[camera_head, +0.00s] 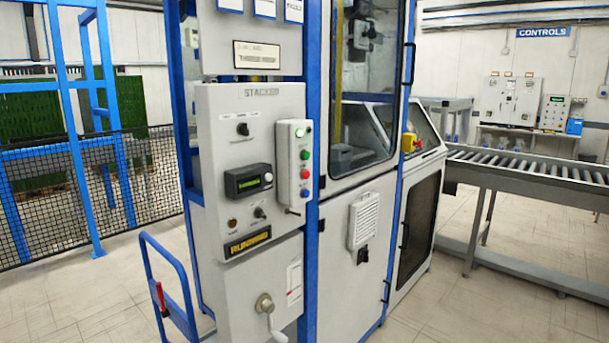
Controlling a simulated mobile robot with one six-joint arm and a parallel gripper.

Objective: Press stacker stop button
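The stacker panel (215,140) is a grey box labelled STACKER on the front of the blue-framed machine. On its right side a pale button box (283,150) carries a lit green light at the top, a green button (305,155), a red button (304,173) and a blue button (305,192). The red button sits between the green and blue ones. Lettering on the buttons is too small to read. A sign below reads RUNNING (248,243). My gripper is not in view.
A blue rail (168,255) with a red handle and a crank handle (268,308) stick out below the panel. A mesh fence (80,185) stands left. A roller conveyor (530,172) runs right, with a CONTROLS station (512,100) behind. Tiled floor is clear at lower right.

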